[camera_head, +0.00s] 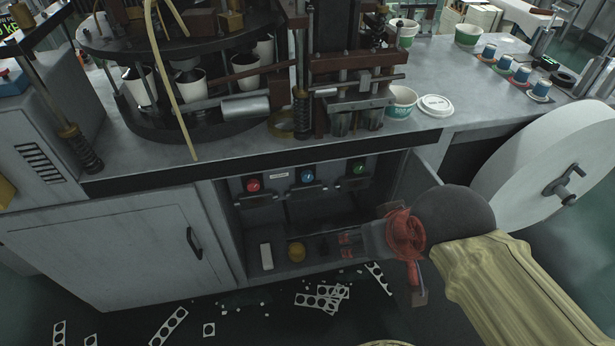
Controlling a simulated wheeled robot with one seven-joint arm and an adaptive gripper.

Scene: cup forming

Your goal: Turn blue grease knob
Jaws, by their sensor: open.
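The blue knob (308,176) is on the back panel inside the open cabinet bay under the machine, between a red knob (254,185) and a green knob (358,168). A dark lever-like fitting sits just below each knob. My gripper (391,241) is at the right side of the bay opening, lower than the blue knob and to its right. It is open and clearly apart from the knob. The blue knob is not covered.
An open cabinet door (424,172) stands right of the bay, close to my arm. A large white roll (540,165) is farther right. The machine countertop (240,146) overhangs the knobs. Small items lie on the bay's floor, and punched scraps (322,298) litter the ground.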

